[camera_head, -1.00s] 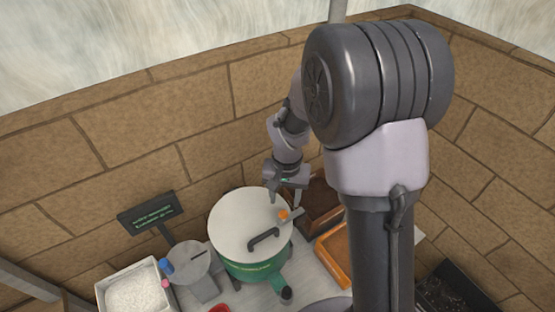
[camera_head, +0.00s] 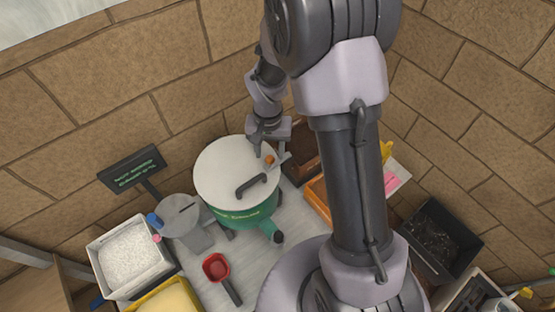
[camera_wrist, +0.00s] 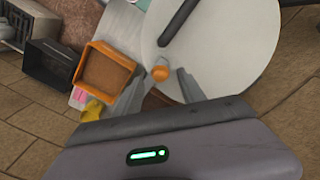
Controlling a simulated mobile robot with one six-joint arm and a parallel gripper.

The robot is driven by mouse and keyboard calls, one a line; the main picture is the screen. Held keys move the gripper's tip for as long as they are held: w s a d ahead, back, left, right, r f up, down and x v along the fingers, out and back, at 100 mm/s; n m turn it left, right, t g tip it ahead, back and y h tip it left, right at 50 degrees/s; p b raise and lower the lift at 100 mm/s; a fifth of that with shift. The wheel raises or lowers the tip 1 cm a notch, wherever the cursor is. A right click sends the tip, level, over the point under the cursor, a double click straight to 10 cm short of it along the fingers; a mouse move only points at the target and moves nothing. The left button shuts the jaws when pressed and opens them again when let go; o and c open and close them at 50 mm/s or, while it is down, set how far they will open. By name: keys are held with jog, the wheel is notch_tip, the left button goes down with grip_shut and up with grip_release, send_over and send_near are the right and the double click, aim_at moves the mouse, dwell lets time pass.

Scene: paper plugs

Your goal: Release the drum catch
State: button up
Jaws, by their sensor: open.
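A green drum (camera_head: 245,213) with a round pale lid (camera_head: 222,168) stands on the table in the head view. A black handle (camera_head: 250,186) crosses the lid. The catch, with an orange knob (camera_head: 269,160), sits at the lid's right rim. My gripper (camera_head: 265,147) is just behind the knob, close above the rim. In the wrist view, the lid (camera_wrist: 240,45) fills the upper right, and the orange knob (camera_wrist: 160,73) shows between the open fingers of my gripper (camera_wrist: 160,82). I cannot tell whether either finger touches it.
An orange tray (camera_wrist: 92,45) and a brown bin (camera_head: 304,165) lie right of the drum. A grey lidded vessel (camera_head: 180,213), a white tub (camera_head: 94,258), a red scoop (camera_head: 216,267) and a dark sign (camera_head: 131,168) are to the left. Brick walls stand close behind.

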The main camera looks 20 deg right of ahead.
aim_at(270, 157)
jog(key=shift+f+b, duration=1.85)
jog(key=shift+f, duration=0.2)
jog(key=shift+r, duration=0.1)
jog(key=c, duration=0.7)
jog(key=s+d, duration=0.1)
jog(key=d, duration=0.2)
jog(key=s+d, duration=0.1)
jog(key=d, duration=0.1)
jog(key=s+d, duration=0.2)
jog(key=d, duration=0.1)
jog(key=shift+d+b, duration=0.35)
jog(key=shift+o, duration=0.2)
jog(key=shift+d, duration=0.2)
jog(key=o, duration=0.7)
